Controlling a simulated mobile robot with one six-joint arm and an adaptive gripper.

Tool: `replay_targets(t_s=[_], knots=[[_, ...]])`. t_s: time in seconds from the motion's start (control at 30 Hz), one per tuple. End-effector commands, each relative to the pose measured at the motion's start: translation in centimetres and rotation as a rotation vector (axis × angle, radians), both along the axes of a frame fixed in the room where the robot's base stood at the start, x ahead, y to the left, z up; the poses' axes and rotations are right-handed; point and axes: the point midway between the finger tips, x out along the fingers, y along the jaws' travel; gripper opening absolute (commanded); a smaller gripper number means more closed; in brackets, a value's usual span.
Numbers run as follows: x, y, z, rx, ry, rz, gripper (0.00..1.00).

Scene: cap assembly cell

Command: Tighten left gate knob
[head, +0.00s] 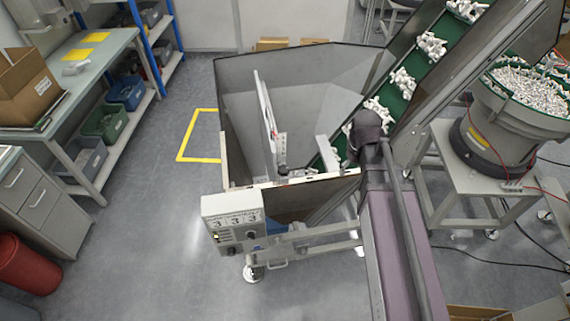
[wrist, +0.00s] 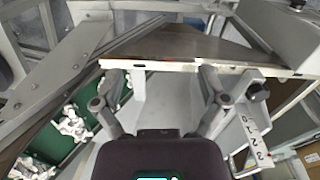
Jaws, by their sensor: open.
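The left gate knob, a small dark knob (head: 282,168), sits by the hopper's front rim at the lower end of the upright gate plate (head: 264,100). In the wrist view the dark knob (wrist: 257,91) is at the right, above a white scale strip (wrist: 247,136) with printed numbers. My gripper (wrist: 159,82) is open and empty, its fingers spread wide. The knob lies outside the right finger, apart from it in the picture. In the head view my arm's dark end hides the gripper.
The hopper's front rim (wrist: 190,67) crosses ahead of the fingers. The green conveyor (head: 402,77) carrying white parts rises to the right of the hopper. A control box (head: 233,223) hangs at the hopper's front left. A bowl feeder (head: 525,90) stands at the right.

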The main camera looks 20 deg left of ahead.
Motion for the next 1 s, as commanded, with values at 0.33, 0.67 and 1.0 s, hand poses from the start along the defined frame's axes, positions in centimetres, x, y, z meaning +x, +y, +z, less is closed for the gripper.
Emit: replay_targets(t_s=[0.33, 0.67, 1.0], knots=[[1.3, 8.5, 3.2, 0.000, 0.000, 0.388, 0.93], [1.2, 16.5, 5.7, 0.001, 0.000, 0.746, 0.93], [0.3, 21.7, 7.1, 0.001, 0.000, 0.979, 0.93]])
